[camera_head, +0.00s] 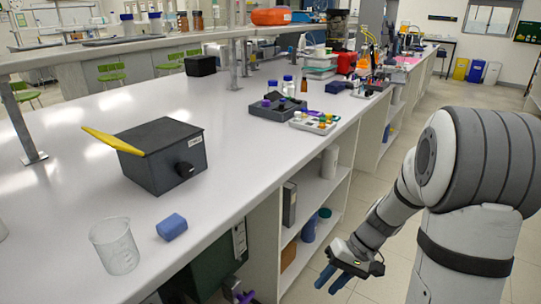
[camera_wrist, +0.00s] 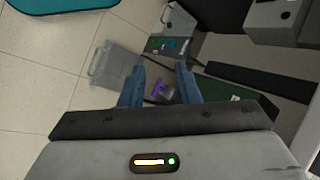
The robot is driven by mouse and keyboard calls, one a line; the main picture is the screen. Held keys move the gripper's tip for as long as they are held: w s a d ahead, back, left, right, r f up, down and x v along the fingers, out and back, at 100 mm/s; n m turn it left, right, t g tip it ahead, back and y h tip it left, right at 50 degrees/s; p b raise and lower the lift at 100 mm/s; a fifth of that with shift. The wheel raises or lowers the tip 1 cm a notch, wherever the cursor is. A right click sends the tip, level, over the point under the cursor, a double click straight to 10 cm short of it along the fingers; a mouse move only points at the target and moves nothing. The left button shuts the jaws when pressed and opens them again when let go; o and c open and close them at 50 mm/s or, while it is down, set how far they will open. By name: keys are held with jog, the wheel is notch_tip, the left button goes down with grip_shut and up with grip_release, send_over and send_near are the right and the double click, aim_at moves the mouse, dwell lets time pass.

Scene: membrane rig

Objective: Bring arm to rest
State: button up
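My arm (camera_head: 480,165) stands at the right of the head view, in front of the bench side and bent down toward the floor. My gripper (camera_head: 329,281) hangs beside the bench, below the level of its top. In the wrist view my gripper (camera_wrist: 160,80) shows two blue fingers spread apart with nothing between them. The wrist camera looks down at the floor and the things under the bench.
A clear bin (camera_wrist: 114,66) and a green case (camera_wrist: 225,98) show below. The aisle floor (camera_head: 395,265) is open.

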jog(key=s+r+t+h+p, duration=0.2)
jog(key=s+r+p, duration=0.3)
jog(key=r, duration=0.7)
jog(key=s+r+t+h+p, duration=0.3)
jog(key=s+r+h+p, duration=0.1)
jog(key=r, duration=0.8)
jog(key=shift+s+d+h+p, duration=0.3)
jog(key=shift+s+d+p, duration=0.1)
jog(key=shift+s+p, duration=0.3)
jog(key=shift+a, duration=0.1)
